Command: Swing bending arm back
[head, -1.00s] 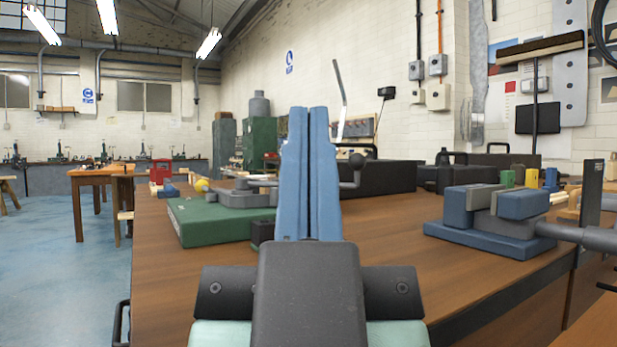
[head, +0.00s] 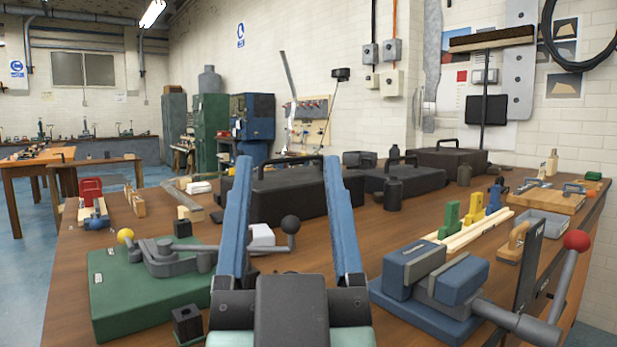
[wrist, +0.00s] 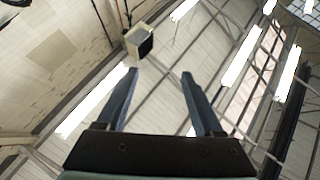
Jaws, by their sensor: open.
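The bending jig has a green base (head: 125,305) and stands at the left front of the bench. A grey metal bending arm (head: 182,264) lies across its top. The left finger hides part of the arm and lever. In the wrist view my gripper (wrist: 160,73) shows nothing between its fingers, only ceiling and wall behind.
A blue and grey vise (head: 432,285) with a red-ball lever (head: 577,240) stands at the right front. Black cases (head: 285,195) stand along the back. A small black block (head: 187,323) sits at the jig's front right. Some bench top between jig and vise is clear.

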